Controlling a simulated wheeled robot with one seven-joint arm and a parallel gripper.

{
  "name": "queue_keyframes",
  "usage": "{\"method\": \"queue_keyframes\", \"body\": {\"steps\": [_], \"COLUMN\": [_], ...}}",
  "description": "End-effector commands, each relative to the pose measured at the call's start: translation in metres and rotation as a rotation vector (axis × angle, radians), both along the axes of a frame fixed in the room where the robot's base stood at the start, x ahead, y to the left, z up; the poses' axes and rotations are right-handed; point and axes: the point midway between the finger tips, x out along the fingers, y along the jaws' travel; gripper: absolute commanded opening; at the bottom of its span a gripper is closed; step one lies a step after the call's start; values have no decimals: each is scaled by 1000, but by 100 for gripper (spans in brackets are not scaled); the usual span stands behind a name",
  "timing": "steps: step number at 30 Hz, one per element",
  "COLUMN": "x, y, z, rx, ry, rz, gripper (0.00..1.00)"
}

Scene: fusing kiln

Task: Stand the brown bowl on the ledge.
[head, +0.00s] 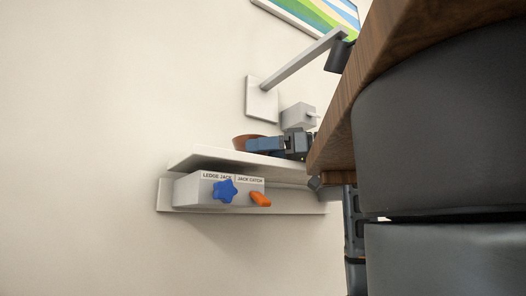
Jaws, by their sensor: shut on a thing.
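The brown bowl (241,141) shows only in part at the ledge's far side, just above its surface. The white ledge (205,158) juts from the wall. My gripper (256,145), with blue fingers, comes in from the right and is shut on the bowl. The fingers hide much of the bowl's right side. The ledge's front edge cuts off my view of the bowl's base, so I cannot tell whether it touches the ledge.
Below the ledge is a grey box (190,190) labelled "LEDGE JACK" and "JACK CATCH", with a blue star knob (225,191) and an orange lever (261,199). A grey wall arm (300,62) reaches out above. A wooden top (400,55) blocks the upper right.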

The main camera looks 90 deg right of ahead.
Motion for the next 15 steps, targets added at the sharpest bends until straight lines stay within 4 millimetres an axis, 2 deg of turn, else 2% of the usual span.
{"method": "queue_keyframes", "body": {"steps": [15], "x": [0], "y": [0], "z": [-9], "rx": [1], "ry": [2], "rz": [0], "gripper": [45]}}
